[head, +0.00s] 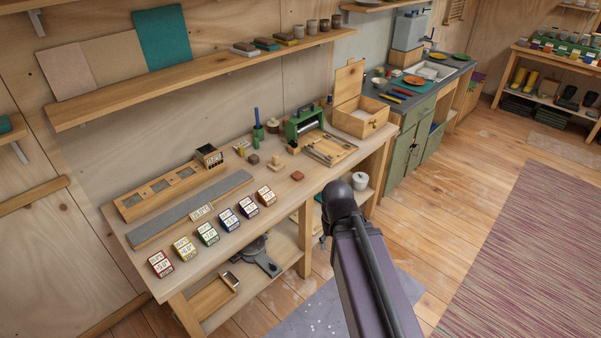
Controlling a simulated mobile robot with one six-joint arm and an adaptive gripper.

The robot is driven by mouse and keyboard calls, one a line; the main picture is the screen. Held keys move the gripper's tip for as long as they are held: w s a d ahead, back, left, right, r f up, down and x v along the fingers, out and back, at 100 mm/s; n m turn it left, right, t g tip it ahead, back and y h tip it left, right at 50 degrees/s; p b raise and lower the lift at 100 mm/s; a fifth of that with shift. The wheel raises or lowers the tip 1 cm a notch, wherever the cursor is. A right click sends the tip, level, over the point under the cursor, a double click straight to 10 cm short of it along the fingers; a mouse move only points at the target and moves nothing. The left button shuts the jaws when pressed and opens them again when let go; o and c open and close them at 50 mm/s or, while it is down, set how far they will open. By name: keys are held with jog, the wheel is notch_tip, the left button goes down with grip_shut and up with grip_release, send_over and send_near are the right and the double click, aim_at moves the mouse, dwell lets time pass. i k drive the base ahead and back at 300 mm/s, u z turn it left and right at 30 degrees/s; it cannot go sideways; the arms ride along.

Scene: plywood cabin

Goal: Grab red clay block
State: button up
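A small block with red edges and a white label (160,264) sits at the near left end of the wooden workbench (145,285). It looks like the red clay block, and its label is too small to read. It is first in a slanting row of similar labelled blocks. A yellow-edged block (185,248) is beside it, a small gap apart. A block with reddish-brown edges (266,196) ends the row at the right. Part of my arm rises at the lower middle, right of the bench. My gripper is not in view.
A long grey strip (190,210) and a wooden holder (130,207) lie behind the row. A green roller press (305,123) and an open wooden box (361,117) stand farther right. A wall shelf (220,70) overhangs the bench's back. Floor right of the bench is open.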

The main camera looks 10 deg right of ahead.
aim_at(297, 175)
jog(key=i, duration=0.9)
jog(key=u, duration=0.05)
